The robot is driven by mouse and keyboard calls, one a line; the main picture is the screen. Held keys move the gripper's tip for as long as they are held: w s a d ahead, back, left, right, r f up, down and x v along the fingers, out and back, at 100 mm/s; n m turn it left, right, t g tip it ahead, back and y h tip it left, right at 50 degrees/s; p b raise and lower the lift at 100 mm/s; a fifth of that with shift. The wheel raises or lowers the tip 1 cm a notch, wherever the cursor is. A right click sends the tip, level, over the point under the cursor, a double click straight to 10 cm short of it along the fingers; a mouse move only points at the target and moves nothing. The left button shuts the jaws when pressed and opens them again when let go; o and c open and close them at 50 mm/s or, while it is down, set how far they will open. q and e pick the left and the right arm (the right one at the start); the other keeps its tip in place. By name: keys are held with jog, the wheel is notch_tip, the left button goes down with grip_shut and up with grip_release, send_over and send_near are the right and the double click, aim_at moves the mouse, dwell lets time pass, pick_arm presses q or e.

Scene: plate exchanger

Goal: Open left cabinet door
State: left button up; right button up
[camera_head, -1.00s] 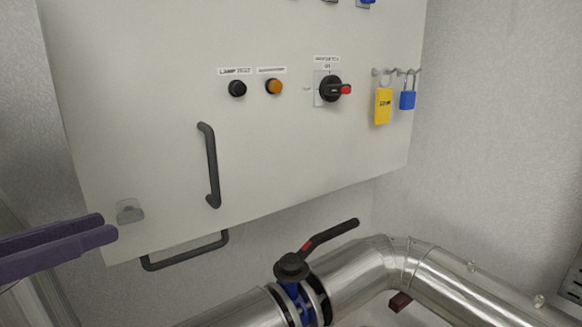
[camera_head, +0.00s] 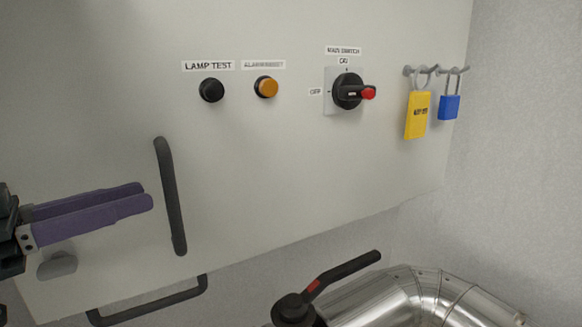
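The pale grey cabinet door (camera_head: 300,170) fills most of the head view and looks closed. Its dark vertical bar handle (camera_head: 170,196) is at the left of the panel. My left gripper (camera_head: 148,195) comes in from the left with its purple fingers pointing right. The fingertips are a little left of the handle, apart from it, and nothing shows between them. The two fingers overlap in this view, so their gap is unclear. My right gripper is not in view.
A second dark handle (camera_head: 150,303) sits below the cabinet's lower edge. A grey knob-like fitting (camera_head: 57,265) is under my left gripper. A silver pipe (camera_head: 400,305) with a black valve lever (camera_head: 345,268) runs at the lower right.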

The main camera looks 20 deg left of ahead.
aim_at(196, 180)
pick_arm(q)
jog(key=p+x, duration=0.1)
jog(key=x, duration=0.5)
jog(key=shift+w+d+r+p, duration=0.2)
jog(key=shift+w+p, duration=0.1)
jog(key=shift+p, duration=0.05)
jog(key=shift+x, duration=0.85)
jog(key=shift+f, duration=0.25)
jog(key=shift+c, duration=0.3)
grip_shut()
